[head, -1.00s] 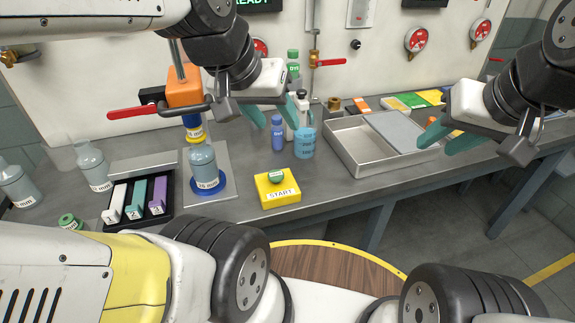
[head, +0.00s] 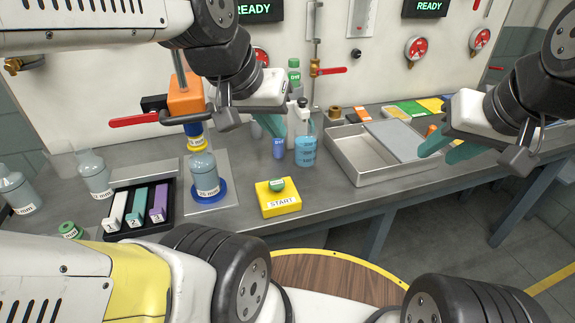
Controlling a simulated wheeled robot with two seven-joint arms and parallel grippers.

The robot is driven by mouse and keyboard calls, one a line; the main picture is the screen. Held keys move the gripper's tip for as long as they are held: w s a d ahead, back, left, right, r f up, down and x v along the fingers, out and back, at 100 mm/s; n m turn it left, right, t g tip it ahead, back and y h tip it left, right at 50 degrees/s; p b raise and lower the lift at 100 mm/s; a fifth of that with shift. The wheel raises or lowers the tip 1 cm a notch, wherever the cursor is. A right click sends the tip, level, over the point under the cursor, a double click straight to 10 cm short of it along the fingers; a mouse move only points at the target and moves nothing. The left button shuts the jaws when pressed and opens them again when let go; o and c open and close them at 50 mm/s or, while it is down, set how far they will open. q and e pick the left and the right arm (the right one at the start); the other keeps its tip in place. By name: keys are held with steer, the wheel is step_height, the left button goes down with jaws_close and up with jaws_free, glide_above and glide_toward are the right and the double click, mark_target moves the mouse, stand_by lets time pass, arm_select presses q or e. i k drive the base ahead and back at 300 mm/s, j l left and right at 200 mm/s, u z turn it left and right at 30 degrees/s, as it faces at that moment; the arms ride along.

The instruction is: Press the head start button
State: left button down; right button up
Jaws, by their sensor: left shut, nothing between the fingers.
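The yellow start box (head: 265,195) sits on the grey bench near its front edge, with a START label on its front. A round green button (head: 276,184) is on its top and is fully visible. My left gripper (head: 272,128) is shut and empty, with its teal fingertips pointing down. It appears above and behind the button in the head view, apart from it and close in the picture to the blue bottles. My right gripper (head: 446,150) is open and empty, near the right end of the metal tray.
A blue bottle (head: 279,147) and a blue wash bottle (head: 306,152) stand behind the start box. The metal tray (head: 358,166) is to the right. A flask (head: 204,172) under an orange block (head: 185,97) and a black rack (head: 125,229) stand left.

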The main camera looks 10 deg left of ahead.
mark_target(276, 184)
steer(key=l+u, duration=0.15)
steer(key=l, duration=0.3)
steer(key=k+l+u, duration=0.15)
steer(key=l, duration=0.25)
steer(key=k+l+u, duration=0.15)
steer(key=l, duration=0.3)
steer(key=l+u, duration=0.15)
steer(key=l, duration=0.3)
